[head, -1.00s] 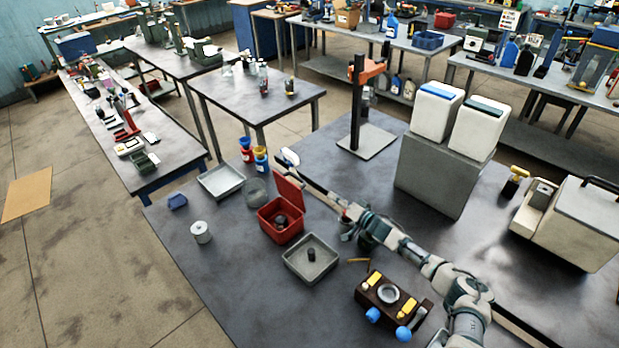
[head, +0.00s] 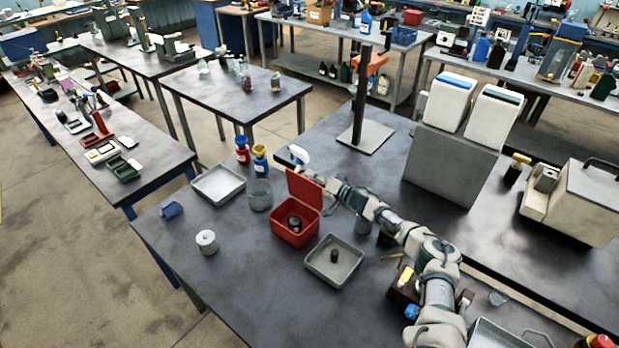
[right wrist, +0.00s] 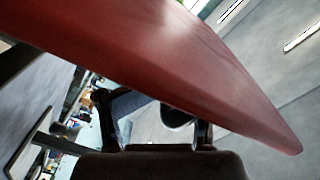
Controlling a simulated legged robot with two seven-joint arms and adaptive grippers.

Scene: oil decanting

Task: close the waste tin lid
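The red waste tin (head: 296,237) stands on the dark table with its red lid (head: 304,189) raised and roughly upright. A dark round item (head: 294,222) lies inside the tin. My right gripper (head: 331,190) is at the right edge of the lid, partly hidden by it. In the right wrist view the red lid (right wrist: 170,60) crosses close in front and hides part of the gripper fingers. I cannot tell whether they touch it or how far apart they are. My left gripper is not in view.
A grey tray (head: 334,261) with a dark piece sits right of the tin. A white canister (head: 207,242) stands at left.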

